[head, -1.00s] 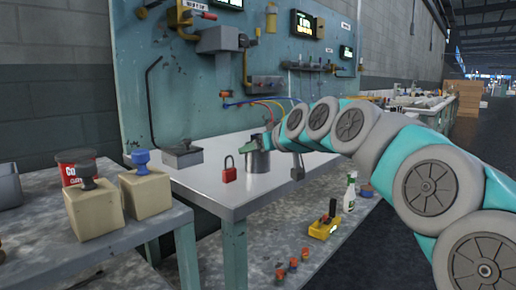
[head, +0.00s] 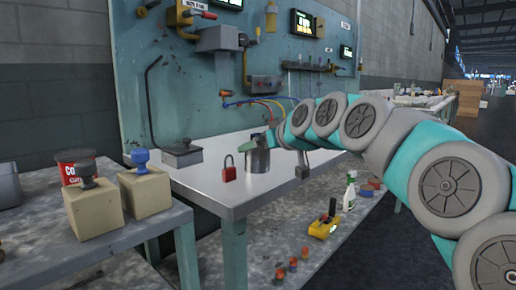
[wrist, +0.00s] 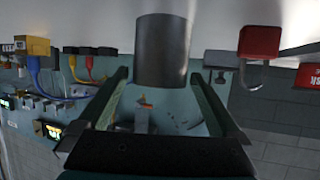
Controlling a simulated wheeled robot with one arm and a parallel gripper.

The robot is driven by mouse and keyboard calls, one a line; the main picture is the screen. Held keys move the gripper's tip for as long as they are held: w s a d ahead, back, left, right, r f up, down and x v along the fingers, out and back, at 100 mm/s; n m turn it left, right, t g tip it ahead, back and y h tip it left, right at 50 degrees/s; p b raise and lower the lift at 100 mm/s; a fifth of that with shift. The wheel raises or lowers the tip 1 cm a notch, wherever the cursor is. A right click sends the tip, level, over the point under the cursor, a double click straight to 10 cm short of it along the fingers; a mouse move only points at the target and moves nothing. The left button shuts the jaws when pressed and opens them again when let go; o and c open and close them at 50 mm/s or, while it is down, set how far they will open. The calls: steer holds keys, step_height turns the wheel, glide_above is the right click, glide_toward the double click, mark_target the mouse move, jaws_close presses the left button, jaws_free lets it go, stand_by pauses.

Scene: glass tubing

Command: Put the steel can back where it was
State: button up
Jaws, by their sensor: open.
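The steel can (head: 257,160) stands upright on the light table top (head: 238,190), to the right of a red padlock. In the wrist view the can (wrist: 161,50) shows as a dark grey cylinder beyond the fingers, in line with the gap between them. My gripper (wrist: 158,82) is open, with its two fingers spread to either side of that gap. In the head view my gripper (head: 272,138) is at the can's upper part, and its fingers partly overlap the can. I cannot tell whether the fingers touch it.
A red padlock (head: 229,169) stands close to the can's left, and it also shows in the wrist view (wrist: 260,44). A grey box with a black knob (head: 181,156) sits further left. A teal panel (head: 210,90) with pipes rises behind. The table front is clear.

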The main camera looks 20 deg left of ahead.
steer(key=v, duration=1)
steer(key=s+d+f+m+g+h, duration=0.2)
steer(key=s+d+f+h, duration=0.1)
steer(key=s+d+f, duration=0.5)
steer(key=s+d+f+m+g+h, duration=0.15)
steer(key=s+d+f, duration=0.3)
steer(key=f, duration=0.65)
steer(key=s+d+f+m+g+h, duration=0.2)
steer(key=s+d+f+h, duration=0.1)
steer(key=s+d+f, duration=0.5)
steer(key=s+d+f+m+g+h, duration=0.1)
steer(key=s+d+f+m+g, duration=0.1)
steer(key=s+d+f, duration=0.3)
steer(key=s+d+f+m+g+h, duration=0.1)
steer(key=s+d+f, duration=0.4)
steer(key=s, duration=0.6)
step_height(320, 180, down, 2)
steer(key=shift+s+f+m+g+h, duration=0.1)
steer(key=shift+s+m+g+h, duration=0.2)
steer(key=shift+m+g, duration=0.55)
steer(key=shift+d, duration=0.1)
steer(key=shift+w+r, duration=0.1)
steer(key=shift+r, duration=0.45)
